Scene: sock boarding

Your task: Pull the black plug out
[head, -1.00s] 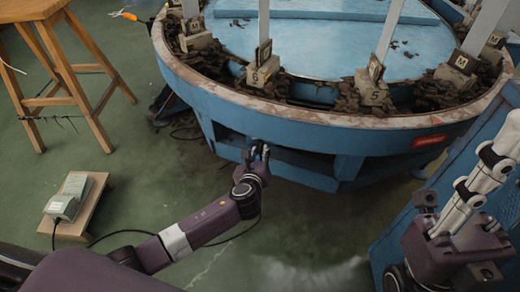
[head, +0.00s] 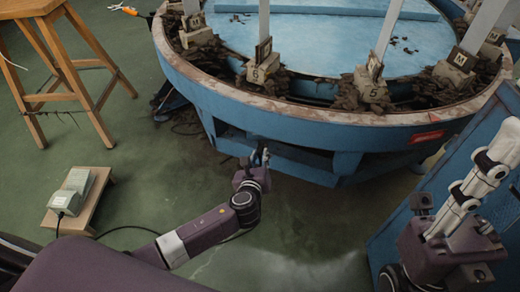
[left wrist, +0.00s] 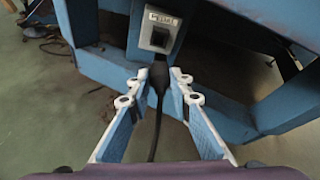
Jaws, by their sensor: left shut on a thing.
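The black plug (left wrist: 159,78) with its cable hangs below a white socket box labelled PEDAL (left wrist: 161,33) in the left wrist view. The box has a dark square opening, and the plug's head lies just under it in the picture. I cannot tell whether plug and box touch. My left gripper (left wrist: 154,88) is shut on the plug, one fingertip on each side. In the head view my left gripper (head: 262,156) is at the lower side of the blue round machine; the plug is too small to make out there. My right gripper (head: 480,185) shows at the right; its jaw state is unclear.
The blue round machine (head: 300,115) fills the upper middle, with a beam (left wrist: 225,105) close to my left gripper. A blue panel (head: 395,225) stands at the right. A wooden stool (head: 70,65) and a small box on a board (head: 75,195) are at the left. Green floor lies between.

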